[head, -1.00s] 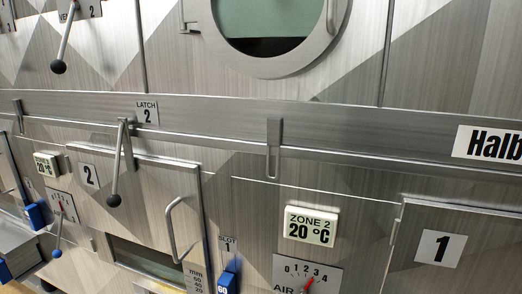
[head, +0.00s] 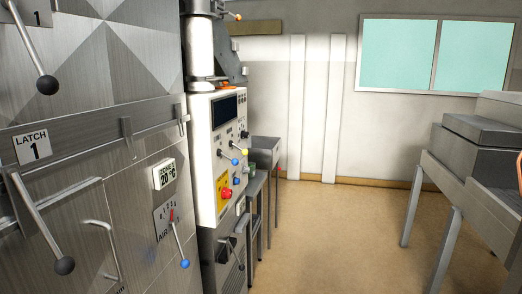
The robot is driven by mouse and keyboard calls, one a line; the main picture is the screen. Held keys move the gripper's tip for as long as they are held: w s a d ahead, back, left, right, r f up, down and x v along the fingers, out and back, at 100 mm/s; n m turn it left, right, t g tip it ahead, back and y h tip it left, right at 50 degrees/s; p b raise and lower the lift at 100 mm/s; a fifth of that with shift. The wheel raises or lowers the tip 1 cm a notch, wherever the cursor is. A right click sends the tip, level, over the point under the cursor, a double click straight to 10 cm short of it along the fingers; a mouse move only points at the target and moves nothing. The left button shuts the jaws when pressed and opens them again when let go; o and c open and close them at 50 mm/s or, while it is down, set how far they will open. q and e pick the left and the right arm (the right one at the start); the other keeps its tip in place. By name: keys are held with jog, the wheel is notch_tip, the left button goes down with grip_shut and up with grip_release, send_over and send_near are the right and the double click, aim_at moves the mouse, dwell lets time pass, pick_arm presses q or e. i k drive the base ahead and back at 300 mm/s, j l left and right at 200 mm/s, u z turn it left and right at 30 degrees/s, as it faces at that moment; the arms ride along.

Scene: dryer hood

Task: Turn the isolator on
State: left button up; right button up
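A white control cabinet (head: 204,158) stands at the end of the metal dryer front, left of centre. Its side panel carries a dark display (head: 224,110), levers with blue, yellow and red knobs, and a red knob (head: 226,193) on a yellow plate (head: 222,184). The red knob on yellow may be the isolator or a stop button; I cannot tell which, nor its position. A small dark box with a lever (head: 226,248) is mounted below the cabinet and is too small to read.
The dryer front (head: 90,150) fills the left, with black-knobbed levers, a door handle (head: 103,245) and a blue-knobbed air lever (head: 184,263) sticking out. The tan floor (head: 320,240) is open in the middle. A grey metal machine on legs (head: 470,170) stands right.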

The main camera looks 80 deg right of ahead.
aim_at(226, 194)
jog(key=z, duration=2.35)
jog(key=i+l+z, duration=0.15)
jog(key=z, duration=0.3)
jog(key=i+z, duration=0.35)
jog(key=z, duration=0.15)
jog(key=i, duration=1.35)
jog(key=i+l, duration=0.1)
jog(key=i, duration=1.25)
jog(key=i+u, duration=0.1)
jog(key=i, duration=1.3)
jog(key=u, duration=0.5)
jog(key=i+l+u, duration=0.1)
jog(key=u, duration=0.35)
jog(key=i+l+u, duration=0.1)
jog(key=u, duration=0.4)
jog(key=l+u, duration=0.1)
jog(key=u, duration=0.4)
